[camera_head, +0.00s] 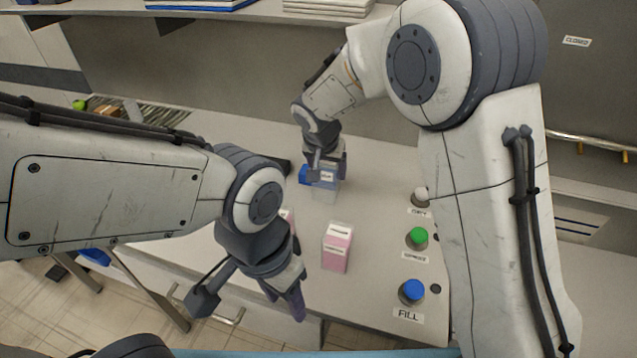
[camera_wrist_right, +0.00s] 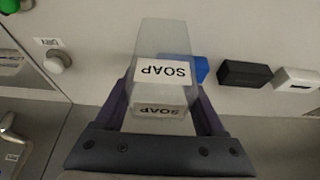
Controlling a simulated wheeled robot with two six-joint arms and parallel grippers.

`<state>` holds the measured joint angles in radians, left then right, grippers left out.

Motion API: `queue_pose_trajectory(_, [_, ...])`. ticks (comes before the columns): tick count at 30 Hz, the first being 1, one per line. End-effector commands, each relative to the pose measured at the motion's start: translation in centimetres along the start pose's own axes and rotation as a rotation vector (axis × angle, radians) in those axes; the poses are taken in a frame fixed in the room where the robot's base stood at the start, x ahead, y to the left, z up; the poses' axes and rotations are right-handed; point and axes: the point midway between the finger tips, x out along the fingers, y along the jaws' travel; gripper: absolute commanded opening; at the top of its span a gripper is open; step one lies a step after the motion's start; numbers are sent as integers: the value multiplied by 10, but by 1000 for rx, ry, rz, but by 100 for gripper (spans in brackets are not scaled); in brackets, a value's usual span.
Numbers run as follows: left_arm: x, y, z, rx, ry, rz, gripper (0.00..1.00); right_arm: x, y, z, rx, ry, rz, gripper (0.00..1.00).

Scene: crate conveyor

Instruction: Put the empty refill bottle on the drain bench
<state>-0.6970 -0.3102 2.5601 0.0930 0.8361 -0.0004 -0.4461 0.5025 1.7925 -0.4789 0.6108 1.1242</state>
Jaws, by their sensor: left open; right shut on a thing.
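A clear, empty-looking bottle (camera_wrist_right: 160,40) with a white SOAP label is between the fingers of my right gripper (camera_wrist_right: 163,100), which is shut on it. In the head view my right gripper (camera_head: 327,168) is at the far middle of the grey worktop, with the clear bottle (camera_head: 324,193) below it. I cannot tell whether the bottle touches the surface. My left gripper (camera_head: 285,296) is open and empty near the front edge, left of a pink-filled bottle (camera_head: 337,250).
A second pink thing (camera_head: 288,216) is mostly hidden behind my left arm. White (camera_head: 421,194), green (camera_head: 416,236) and blue (camera_head: 411,290) knobs line the right side. Blue (camera_wrist_right: 201,69), black (camera_wrist_right: 244,73) and white (camera_wrist_right: 297,79) blocks lie beside the held bottle in the wrist view.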

Motion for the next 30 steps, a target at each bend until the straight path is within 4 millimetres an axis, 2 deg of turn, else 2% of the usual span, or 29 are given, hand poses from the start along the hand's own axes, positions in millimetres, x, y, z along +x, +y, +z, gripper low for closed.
queue_pose_trajectory(1, [-3, 0, 0, 0, 0, 0, 50, 2, -8, 5, -4, -2, 0, 18])
queue_pose_trajectory(5, [-4, 0, 0, 0, 0, 0, 50, 7, -18, 11, -3, 0, -1, 18])
queue_pose_trajectory(15, [-10, 1, -1, 0, 0, 0, 50, 43, -19, 26, -2, -1, 1, 18])
queue_pose_trajectory(28, [-4, 0, 0, 0, 0, 0, 50, 49, -19, 28, 0, 1, -1, 18])
queue_pose_trajectory(29, [-6, 0, 0, 0, 0, 0, 50, 47, -19, 28, 0, 0, -1, 83])
queue_pose_trajectory(30, [-6, 0, 0, 0, 0, 0, 50, 47, -19, 28, 0, 0, -1, 99])
